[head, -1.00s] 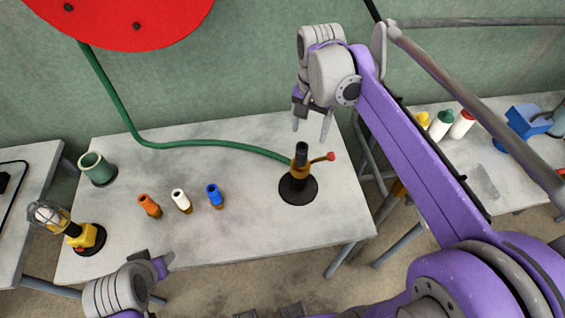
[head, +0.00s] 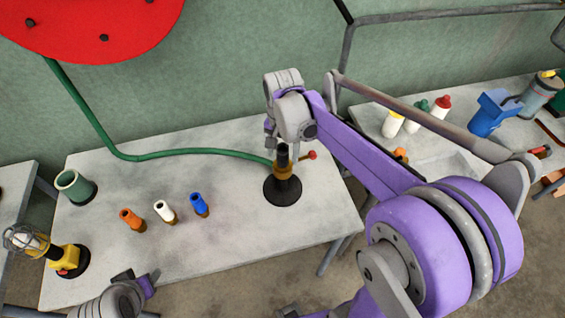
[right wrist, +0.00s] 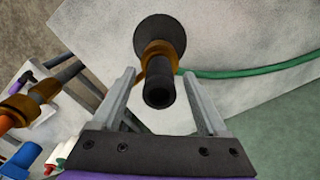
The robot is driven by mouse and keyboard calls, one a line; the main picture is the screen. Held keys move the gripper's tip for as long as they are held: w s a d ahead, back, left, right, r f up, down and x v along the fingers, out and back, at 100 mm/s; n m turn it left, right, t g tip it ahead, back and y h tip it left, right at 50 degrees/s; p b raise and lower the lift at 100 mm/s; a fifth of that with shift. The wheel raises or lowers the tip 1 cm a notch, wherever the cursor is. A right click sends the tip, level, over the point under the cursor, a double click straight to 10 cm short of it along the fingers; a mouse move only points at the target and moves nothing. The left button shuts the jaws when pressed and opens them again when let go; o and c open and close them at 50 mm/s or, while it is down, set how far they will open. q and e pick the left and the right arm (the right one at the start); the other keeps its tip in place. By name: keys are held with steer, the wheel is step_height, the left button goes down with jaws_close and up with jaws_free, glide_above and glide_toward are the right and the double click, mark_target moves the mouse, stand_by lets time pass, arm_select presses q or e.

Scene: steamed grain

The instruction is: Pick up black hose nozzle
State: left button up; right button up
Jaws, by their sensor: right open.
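The black hose nozzle (head: 283,156) stands upright in a brass fitting on a round black base (head: 283,192), at the right part of the table. A red-handled valve lever (head: 311,155) sticks out beside it. In the right wrist view the nozzle (right wrist: 159,90) points toward the camera, between the two fingers. My right gripper (right wrist: 163,88) is open, with a finger on each side and gaps to the nozzle. In the head view my right gripper (head: 271,140) is just above and behind the nozzle, its fingers partly hidden. My left gripper (head: 140,279) is at the table's front edge; its jaws are unclear.
A green hose (head: 190,153) runs from the red reel (head: 90,25) to the fitting. Orange (head: 131,219), white (head: 164,211) and blue (head: 200,204) nozzles stand mid-table. A green cup (head: 75,187) and a caged lamp (head: 45,247) are at left. Bottles stand on the right table.

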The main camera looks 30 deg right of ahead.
steer(key=shift+c, duration=0.4)
jaws_close()
stand_by(1.1)
